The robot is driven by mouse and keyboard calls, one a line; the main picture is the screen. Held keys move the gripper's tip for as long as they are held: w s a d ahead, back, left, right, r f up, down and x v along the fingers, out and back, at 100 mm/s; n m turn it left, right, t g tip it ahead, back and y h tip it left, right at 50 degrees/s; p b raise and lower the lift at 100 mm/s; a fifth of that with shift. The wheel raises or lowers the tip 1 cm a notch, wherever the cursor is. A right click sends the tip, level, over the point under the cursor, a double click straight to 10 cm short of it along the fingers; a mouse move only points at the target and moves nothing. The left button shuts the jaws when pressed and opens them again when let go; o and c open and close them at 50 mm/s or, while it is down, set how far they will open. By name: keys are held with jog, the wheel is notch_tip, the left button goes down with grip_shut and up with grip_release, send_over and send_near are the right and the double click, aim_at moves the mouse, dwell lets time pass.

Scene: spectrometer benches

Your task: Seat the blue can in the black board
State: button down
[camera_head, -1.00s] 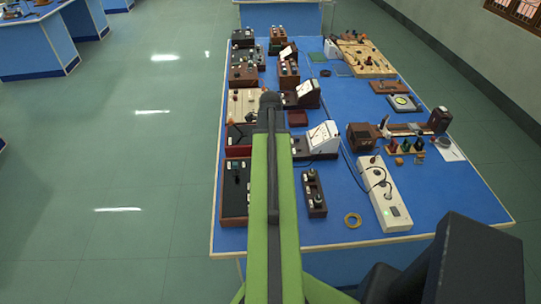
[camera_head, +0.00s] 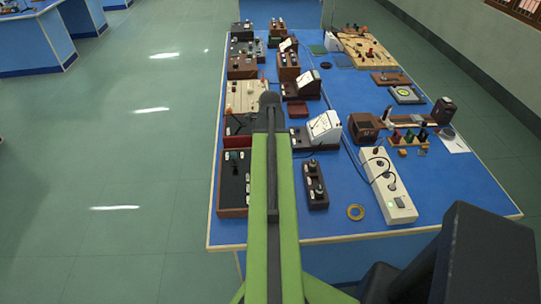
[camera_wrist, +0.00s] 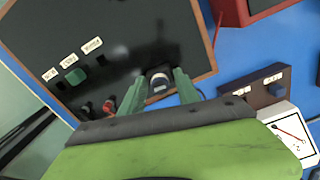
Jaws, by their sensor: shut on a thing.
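The black board (camera_wrist: 95,40) with a brown rim fills the upper left of the wrist view. It carries pale labels, a green block (camera_wrist: 77,76) and small dark recesses. In the head view the board (camera_head: 234,197) lies at the table's near left, partly behind my arm. My gripper (camera_wrist: 160,84) is shut on a dark bluish can (camera_wrist: 160,79) with a pale band, which I take for the blue can. The can shows between the green fingers, over the board's edge area in the picture. Its underside is hidden, so I cannot tell whether it touches the board. My arm hides the fingertips in the head view.
Red and dark posts (camera_wrist: 97,107) stand by the board, left of my fingers. A narrow brown block (camera_head: 315,185) stands to the board's right, with a white meter (camera_head: 324,128) behind it. A white socket strip (camera_head: 388,188) lies farther right.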

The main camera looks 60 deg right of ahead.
jog(key=c, duration=0.8)
grip_release()
notch_tip(320, 180, up, 17)
jog(key=p, duration=1.7)
jog(key=shift+r, duration=0.2)
jog(key=shift+s, duration=0.1)
